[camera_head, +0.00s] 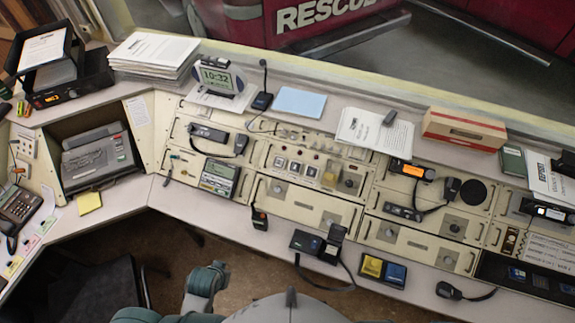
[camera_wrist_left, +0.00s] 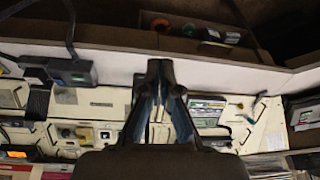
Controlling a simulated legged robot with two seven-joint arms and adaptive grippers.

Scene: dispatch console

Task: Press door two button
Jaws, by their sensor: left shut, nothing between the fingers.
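My right gripper is not in view.
A display unit (camera_head: 219,177) sits left of the buttons. A black radio device (camera_head: 318,244) with a cord lies on the desk edge below them. A handset (camera_head: 259,218) is nearby.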

